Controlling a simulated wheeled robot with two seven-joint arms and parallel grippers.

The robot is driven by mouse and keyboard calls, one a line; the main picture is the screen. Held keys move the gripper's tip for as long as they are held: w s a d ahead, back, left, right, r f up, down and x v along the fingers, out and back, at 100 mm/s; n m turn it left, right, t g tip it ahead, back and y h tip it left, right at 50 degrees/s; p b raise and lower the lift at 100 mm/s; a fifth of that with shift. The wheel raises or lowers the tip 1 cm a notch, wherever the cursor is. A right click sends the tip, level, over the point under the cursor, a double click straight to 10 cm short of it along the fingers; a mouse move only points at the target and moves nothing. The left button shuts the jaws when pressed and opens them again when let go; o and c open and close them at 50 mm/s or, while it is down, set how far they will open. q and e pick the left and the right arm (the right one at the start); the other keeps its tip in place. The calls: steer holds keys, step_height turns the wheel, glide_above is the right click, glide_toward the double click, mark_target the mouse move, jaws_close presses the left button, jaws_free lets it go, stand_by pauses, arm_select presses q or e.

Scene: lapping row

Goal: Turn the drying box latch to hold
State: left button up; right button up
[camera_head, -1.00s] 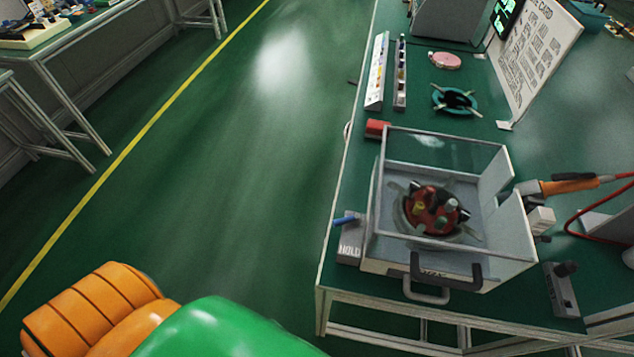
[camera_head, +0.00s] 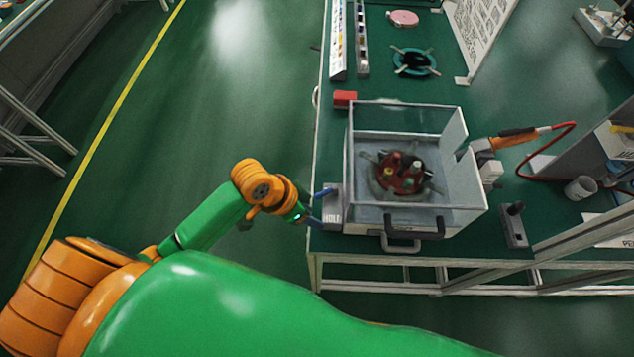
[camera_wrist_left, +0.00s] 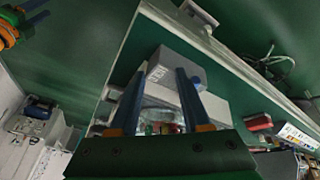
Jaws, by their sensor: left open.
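The drying box (camera_head: 465,205) is a clear-walled tray on the green bench, with a dark handle at its front. Its latch is a grey block (camera_head: 333,210) marked HOLD at the box's left front corner; the block also shows in the wrist view (camera_wrist_left: 172,68). My left gripper (camera_head: 318,207) is open at the block's left side, its blue fingers pointing toward it. In the wrist view the open fingers (camera_wrist_left: 161,74) reach up to the block. The blue latch lever is hard to tell from the fingers, so I cannot tell its angle or any contact.
Inside the box sits a red round carrier (camera_head: 400,178) with several pegs. A red block (camera_head: 345,98) lies behind the box, and an orange-handled tool (camera_head: 515,137) is to its right. A small grey switch box (camera_head: 514,225) stands at front right. The floor left of the bench is clear.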

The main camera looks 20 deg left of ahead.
mark_target(321, 193)
arm_select(q)
steer(key=w+a+r+m+g, duration=0.1)
steer(key=w+a+r, duration=0.3)
steer(key=w+r, duration=0.15)
steer(key=shift+h, duration=0.4)
steer(key=x, duration=0.8)
steer(key=shift+w+r, duration=0.1)
steer(key=shift+w, duration=0.2)
jaws_close()
